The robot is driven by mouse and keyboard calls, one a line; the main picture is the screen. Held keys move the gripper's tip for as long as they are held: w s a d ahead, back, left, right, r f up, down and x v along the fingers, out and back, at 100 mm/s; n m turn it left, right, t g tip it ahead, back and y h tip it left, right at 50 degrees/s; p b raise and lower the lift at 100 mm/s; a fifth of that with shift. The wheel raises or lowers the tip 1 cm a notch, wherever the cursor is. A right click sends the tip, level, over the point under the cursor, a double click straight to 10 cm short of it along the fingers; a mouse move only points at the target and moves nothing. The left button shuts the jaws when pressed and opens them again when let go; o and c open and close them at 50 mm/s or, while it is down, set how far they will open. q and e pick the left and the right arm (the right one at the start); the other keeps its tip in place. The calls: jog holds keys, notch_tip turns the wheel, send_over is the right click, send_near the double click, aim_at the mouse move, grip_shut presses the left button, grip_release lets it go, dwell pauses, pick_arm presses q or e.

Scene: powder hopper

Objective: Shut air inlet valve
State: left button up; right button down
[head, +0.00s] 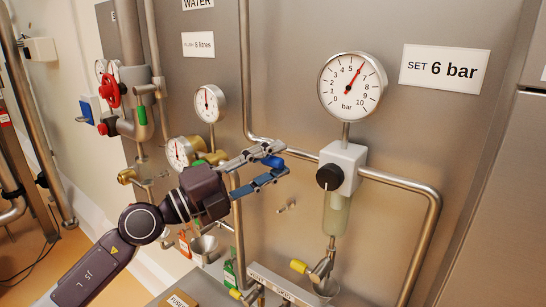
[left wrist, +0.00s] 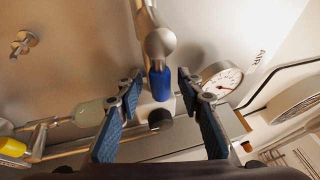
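A valve with a blue handle (left wrist: 160,84) shows in the left wrist view, joined to a rounded metal end (left wrist: 160,43) near a steel pipe. In the head view only part of the blue handle (head: 272,161) shows between my fingers. My left gripper (head: 281,160) is open, with one finger on each side of the handle. In the left wrist view my left gripper (left wrist: 159,76) shows gaps between both fingers and the handle. The valve body is largely hidden by the fingers in the head view. My right gripper is not in view.
A white regulator block (head: 343,166) with a black knob (head: 329,177) stands just right of my fingertips, below a large pressure gauge (head: 352,86) reading about 6 bar. Steel pipes (head: 410,184) run along the panel. Yellow-handled valves (head: 299,266) sit lower down. A red handwheel (head: 110,90) is at left.

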pick_arm(q)
jog(key=c, duration=0.8)
grip_shut()
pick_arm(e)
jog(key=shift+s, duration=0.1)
pick_arm(q)
jog(key=shift+w, duration=0.1)
